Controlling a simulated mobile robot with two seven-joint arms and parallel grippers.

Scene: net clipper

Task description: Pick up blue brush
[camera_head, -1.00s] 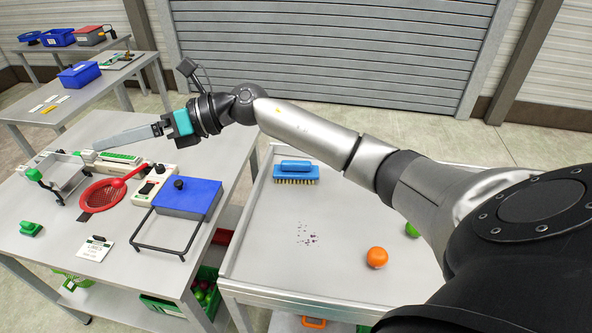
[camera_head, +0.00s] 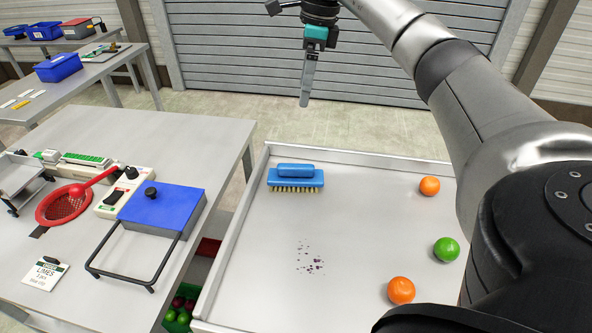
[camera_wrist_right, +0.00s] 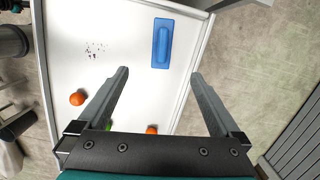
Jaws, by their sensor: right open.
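The blue brush (camera_head: 296,179) lies bristles down on the white tray table (camera_head: 350,215), near its far left corner. It has a blue handle on top and pale bristles. My right gripper (camera_head: 305,103) points down, above and beyond the brush in the head view, apart from it. In the right wrist view the brush (camera_wrist_right: 162,43) lies ahead of my open, empty right gripper (camera_wrist_right: 160,73), in line with the gap between the fingers. My left gripper is not in view.
Two oranges (camera_head: 401,290) and a green lime (camera_head: 446,249) sit on the tray table's right side. Dark specks (camera_head: 310,258) lie mid-surface. The table has a raised rim. The left table holds a red strainer (camera_head: 66,204) and a blue-lidded device (camera_head: 160,208).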

